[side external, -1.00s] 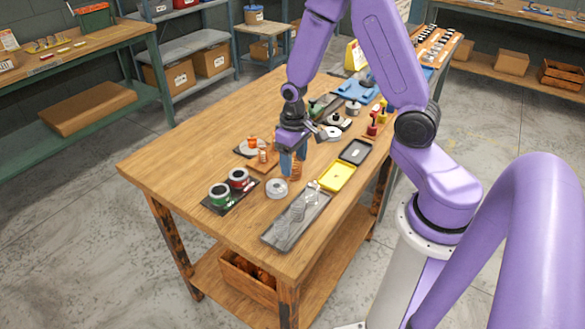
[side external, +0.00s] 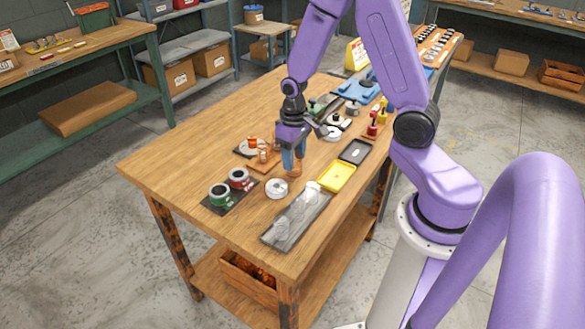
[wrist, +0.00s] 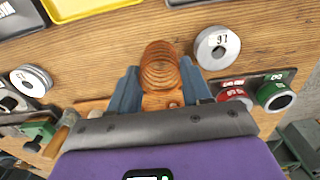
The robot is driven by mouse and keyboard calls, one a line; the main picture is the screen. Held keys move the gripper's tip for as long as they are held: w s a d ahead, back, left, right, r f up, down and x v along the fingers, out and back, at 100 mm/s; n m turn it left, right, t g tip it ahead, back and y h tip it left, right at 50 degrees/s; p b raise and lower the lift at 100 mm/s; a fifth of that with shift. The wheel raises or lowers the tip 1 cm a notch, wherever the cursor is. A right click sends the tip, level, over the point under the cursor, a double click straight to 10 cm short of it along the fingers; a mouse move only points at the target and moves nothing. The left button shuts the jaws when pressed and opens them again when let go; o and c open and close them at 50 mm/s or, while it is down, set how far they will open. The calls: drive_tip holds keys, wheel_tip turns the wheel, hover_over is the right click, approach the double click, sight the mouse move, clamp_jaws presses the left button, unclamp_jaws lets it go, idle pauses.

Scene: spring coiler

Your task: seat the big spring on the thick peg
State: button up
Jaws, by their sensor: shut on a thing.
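My gripper (side external: 294,160) is shut on a copper-coloured coil spring, the big spring (wrist: 160,66), held between its blue fingertips. In the side view the spring (side external: 296,172) hangs just below the fingers, close above the table. A small wooden block with orange peg-like parts (side external: 263,158) stands just left of the gripper. In the wrist view the wooden block (wrist: 155,102) lies partly behind the spring and fingers. I cannot tell which part is the thick peg. The spring appears beside the block, not around a peg.
A white spool (side external: 276,188) stands close in front of the gripper. Green and red spools (side external: 219,194) sit on a dark mat at left. A grey tray (side external: 270,237), a yellow tray (side external: 337,177) and a black tray (side external: 355,151) line the near right. The table's left part is clear.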

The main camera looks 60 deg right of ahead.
drive_tip(key=shift+r, duration=0.1)
drive_tip(key=shift+r, duration=2.45)
drive_tip(key=shift+r, duration=0.35)
wheel_tip(320, 180, up, 8)
drive_tip(key=w+d, duration=1)
drive_tip(key=d, duration=0.4)
drive_tip(key=shift+d+f, duration=0.2)
drive_tip(key=shift+f, duration=4.85)
drive_tip(key=shift+f, duration=0.95)
